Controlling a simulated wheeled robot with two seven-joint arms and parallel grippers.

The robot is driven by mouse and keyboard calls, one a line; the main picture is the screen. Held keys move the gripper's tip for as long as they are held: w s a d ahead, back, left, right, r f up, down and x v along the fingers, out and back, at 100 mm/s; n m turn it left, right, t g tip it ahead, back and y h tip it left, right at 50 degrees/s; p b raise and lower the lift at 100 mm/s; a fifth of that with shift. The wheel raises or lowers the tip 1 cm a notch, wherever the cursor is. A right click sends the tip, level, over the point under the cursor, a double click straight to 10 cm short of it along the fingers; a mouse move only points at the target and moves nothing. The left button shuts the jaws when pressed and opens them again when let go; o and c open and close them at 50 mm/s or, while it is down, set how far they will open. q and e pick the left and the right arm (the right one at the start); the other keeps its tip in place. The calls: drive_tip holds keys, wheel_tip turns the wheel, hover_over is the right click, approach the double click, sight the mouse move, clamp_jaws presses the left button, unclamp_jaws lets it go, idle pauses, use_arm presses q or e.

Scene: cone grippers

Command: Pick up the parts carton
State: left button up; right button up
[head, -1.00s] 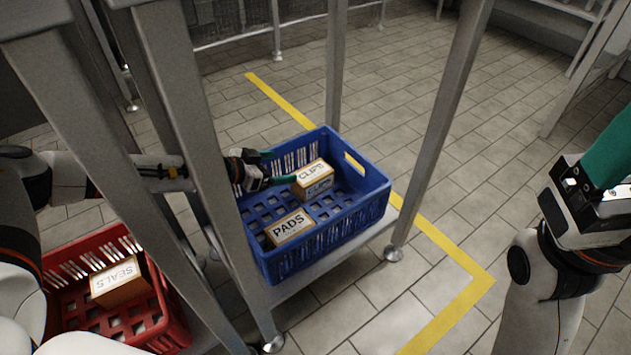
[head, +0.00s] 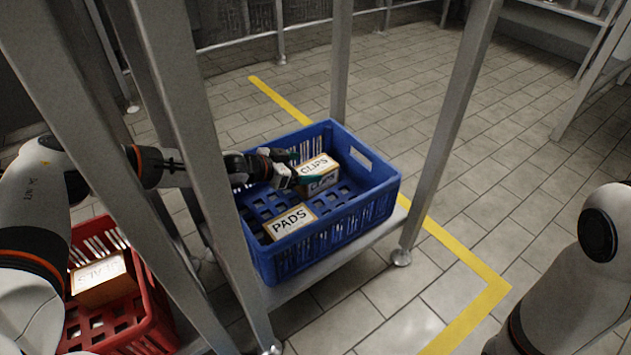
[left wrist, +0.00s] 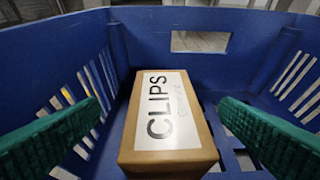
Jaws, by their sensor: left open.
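A tan carton labelled CLIPS (head: 320,166) sits in the blue crate (head: 330,222), toward its back. A second carton labelled PADS (head: 290,222) sits nearer in the same crate. A carton labelled SEALS (head: 100,284) is in the red crate (head: 150,318) at lower left. My left gripper (head: 298,168) is open inside the blue crate at the CLIPS carton. In the left wrist view, the CLIPS carton (left wrist: 168,125) lies between the two green fingers, with gaps on both sides. My right gripper is out of view; only part of that arm shows.
The blue crate stands on a low grey shelf between metal posts (head: 450,120). My left arm reaches past a near post (head: 190,130). The crate walls rise around the gripper. Tiled floor with a yellow line (head: 465,262) is clear to the right.

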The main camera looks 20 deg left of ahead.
sight(313, 167)
use_arm(q)
drive_tip(key=b+x, duration=0.4)
drive_tip(key=shift+d+f, duration=0.2)
drive_tip(key=shift+f, duration=0.1)
drive_tip(key=shift+w+d, duration=0.15)
drive_tip(key=shift+r, duration=0.1)
drive_tip(key=c, duration=1.2)
